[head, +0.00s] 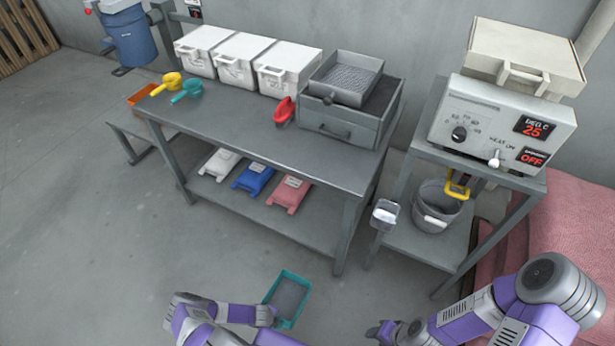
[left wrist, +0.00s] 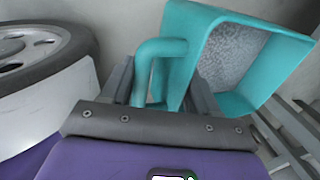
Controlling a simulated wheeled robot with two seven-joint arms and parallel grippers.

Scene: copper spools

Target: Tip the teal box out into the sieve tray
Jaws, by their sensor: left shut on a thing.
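The teal box (head: 272,288) is in front of the workbench, low in the head view, with grey granular material inside. My left gripper (head: 268,314) is at its near left side. In the left wrist view my left gripper (left wrist: 160,95) is shut on the teal box's handle (left wrist: 160,48); the box (left wrist: 195,35) shows its open side and speckled grey contents (left wrist: 232,55). The sieve tray (head: 350,76), grey with a mesh floor, sits on a grey drawer unit at the bench's back right. My right gripper (head: 378,331) is at the bottom right, empty-looking; its jaws are too small to read.
The workbench (head: 250,135) holds white bins (head: 285,65), a red scoop (head: 283,112), and yellow and teal scoops (head: 187,92). Bags lie on its lower shelf. A side stand (head: 425,245) with a heater unit (head: 500,125) and bucket (head: 440,208) is right. Open floor (head: 90,250) lies left.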

